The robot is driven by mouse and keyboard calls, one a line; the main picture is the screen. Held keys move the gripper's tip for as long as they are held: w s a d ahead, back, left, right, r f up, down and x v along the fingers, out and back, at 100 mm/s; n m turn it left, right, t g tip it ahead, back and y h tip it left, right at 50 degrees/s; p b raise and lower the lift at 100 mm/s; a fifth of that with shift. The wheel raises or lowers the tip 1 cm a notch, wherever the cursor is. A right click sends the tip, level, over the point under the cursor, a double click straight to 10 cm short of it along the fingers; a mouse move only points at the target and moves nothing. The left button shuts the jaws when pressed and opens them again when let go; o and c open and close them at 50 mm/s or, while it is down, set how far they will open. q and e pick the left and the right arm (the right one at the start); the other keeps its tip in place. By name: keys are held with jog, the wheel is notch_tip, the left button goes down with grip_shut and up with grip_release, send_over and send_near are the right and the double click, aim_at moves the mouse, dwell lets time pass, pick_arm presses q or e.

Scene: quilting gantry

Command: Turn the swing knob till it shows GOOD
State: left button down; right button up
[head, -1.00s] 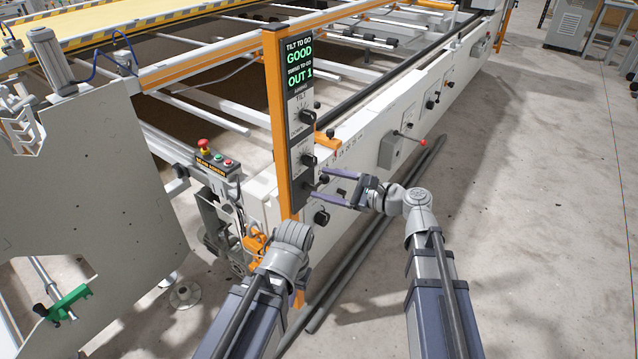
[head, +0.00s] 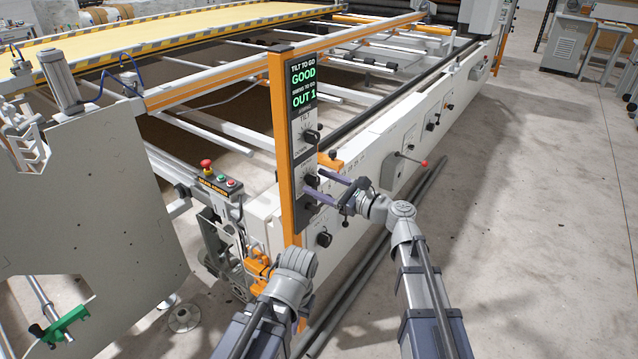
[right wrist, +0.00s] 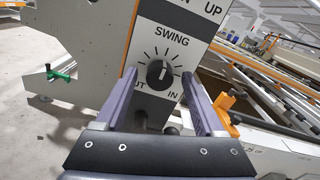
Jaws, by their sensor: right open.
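The swing knob (right wrist: 160,74) is a round black knob with a white pointer line, pointing about straight up, on a dial marked SWING, OUT and IN. My right gripper (right wrist: 160,80) is open, with one purple finger on each side of the knob. I cannot tell whether the fingers touch it. In the head view the right gripper (head: 316,184) reaches the panel from the right and partly hides the swing knob (head: 311,181). The display (head: 303,86) reads TILT TO GO GOOD and SWING TO GO OUT 1. My left gripper is not seen; only its arm shows.
The tilt knob (head: 311,136) sits above on the same panel, which is fixed to an orange post (head: 283,165). A black knob (head: 324,238) is on the white machine side below. A red-tipped lever (head: 423,163) and a button box (head: 219,184) are near.

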jog(key=shift+w+a, duration=0.15)
jog(key=shift+a, duration=0.05)
grip_shut()
dwell(0.6)
